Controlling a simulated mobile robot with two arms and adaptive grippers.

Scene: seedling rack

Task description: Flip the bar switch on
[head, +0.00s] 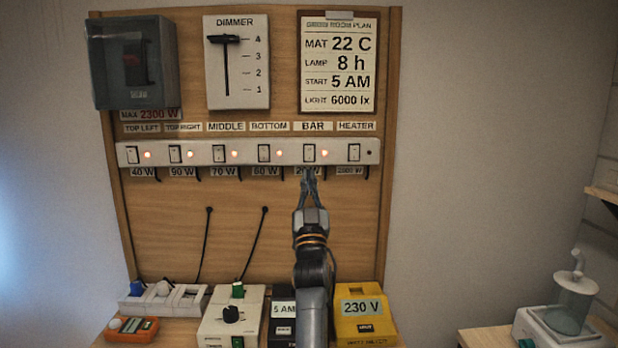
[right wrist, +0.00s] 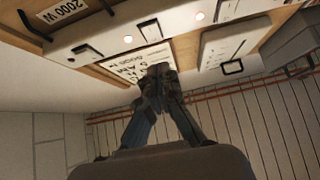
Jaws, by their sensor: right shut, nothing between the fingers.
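The bar switch (head: 309,153) is a small white rocker in a dark frame, under the BAR label on the white switch strip (head: 340,161). A small lamp (head: 324,153) to its right glows orange-red. My right gripper (head: 309,174) is shut and empty, its fingertips just below the bar switch in the head view; I cannot tell whether they touch the strip. The fingers partly cover the wattage label below. My left gripper is not in view.
Neighbouring switches for BOTTOM (head: 264,153) and HEATER (head: 354,152) sit close on either side. A dimmer (head: 237,85), a covered switch box (head: 133,62) and a plan board (head: 338,62) hang above. A yellow 230 V box (head: 364,306) and other devices stand below.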

